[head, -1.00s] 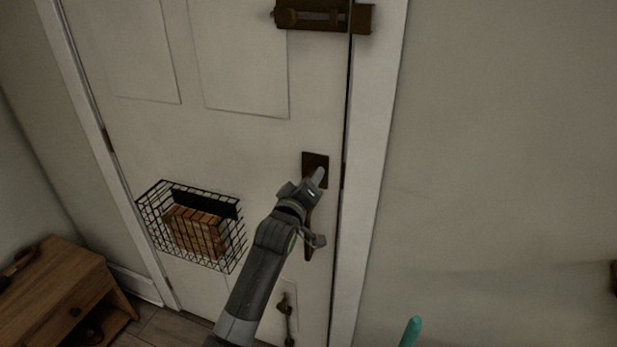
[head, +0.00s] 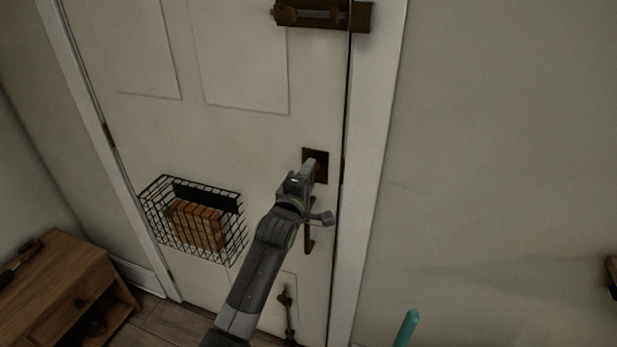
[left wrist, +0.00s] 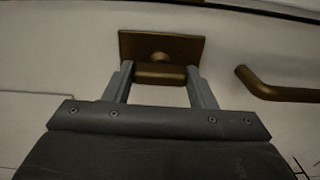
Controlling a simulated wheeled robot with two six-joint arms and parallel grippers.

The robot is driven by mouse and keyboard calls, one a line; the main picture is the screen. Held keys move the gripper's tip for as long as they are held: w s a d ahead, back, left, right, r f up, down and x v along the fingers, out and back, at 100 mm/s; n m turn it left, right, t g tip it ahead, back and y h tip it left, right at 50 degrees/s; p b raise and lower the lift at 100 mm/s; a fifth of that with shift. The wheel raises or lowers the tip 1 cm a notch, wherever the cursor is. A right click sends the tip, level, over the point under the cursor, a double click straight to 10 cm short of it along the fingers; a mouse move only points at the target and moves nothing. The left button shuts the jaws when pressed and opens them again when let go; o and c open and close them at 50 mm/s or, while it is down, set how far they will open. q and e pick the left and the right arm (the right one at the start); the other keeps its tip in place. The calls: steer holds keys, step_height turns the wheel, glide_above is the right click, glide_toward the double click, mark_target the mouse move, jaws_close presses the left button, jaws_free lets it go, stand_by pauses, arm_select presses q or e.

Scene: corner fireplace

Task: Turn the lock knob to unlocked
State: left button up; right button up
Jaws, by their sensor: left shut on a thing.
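The lock knob (left wrist: 160,74) is a brown bronze bar on a rectangular plate (left wrist: 140,46) on the white door. In the head view the plate (head: 315,157) sits near the door's right edge, and my gripper hides most of the knob. My left gripper (head: 311,165) reaches up to it from below. In the left wrist view its grey fingers (left wrist: 160,80) are at the two ends of the knob, shut on it. In that view the knob's bar lies level across between the fingers. My right gripper is in neither view.
A bronze door handle (head: 309,240) is just below the lock, close to my left gripper. A slide bolt (head: 312,14) is above. A wire basket (head: 160,222) hangs at left, and a wooden cabinet (head: 62,290) stands lower left. The wall at right is mostly clear.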

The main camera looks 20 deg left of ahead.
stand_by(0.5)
arm_select(q)
steer(key=o, duration=1)
steer(key=shift+s, duration=0.1)
steer(key=s+b, duration=0.1)
steer(key=s, duration=0.4)
steer(key=s+b, duration=0.1)
steer(key=s, duration=0.5)
steer(key=s+b, duration=0.1)
steer(key=s, duration=0.5)
steer(key=shift+s+a, duration=0.1)
steer(key=shift+a, duration=0.2)
